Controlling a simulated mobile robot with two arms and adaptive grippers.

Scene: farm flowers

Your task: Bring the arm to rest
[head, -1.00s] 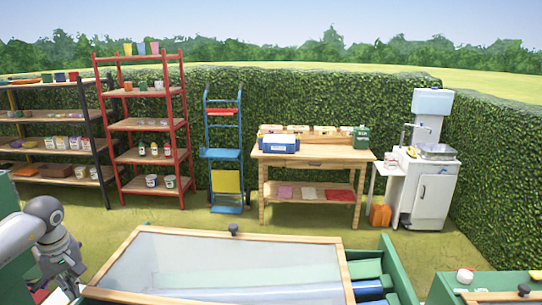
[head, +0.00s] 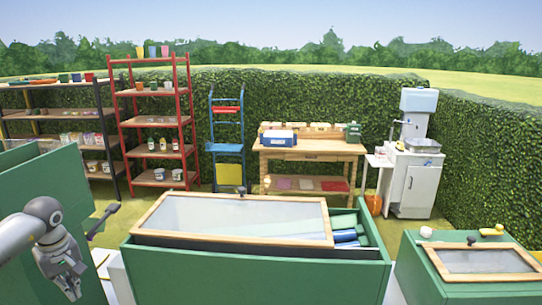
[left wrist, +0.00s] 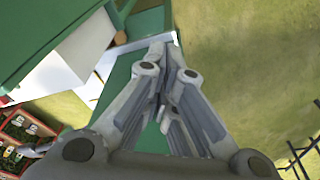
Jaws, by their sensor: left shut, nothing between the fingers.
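My left gripper (head: 68,284) hangs at the lower left of the head view, at the end of its grey and white arm. Its fingers point down and are shut with nothing between them. It is near the green panels at the left. In the left wrist view the fingers (left wrist: 168,85) lie close together, above a green and white structure and grass. My right gripper is in neither view.
A green box with a wood-framed clear lid (head: 235,217) stands in front, partly open at its right end. A smaller green box (head: 430,280) is at right. A green panel (head: 45,195) stands close behind the left arm. Shelves, a wooden table (head: 310,152) and a sink unit (head: 411,185) line the hedge.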

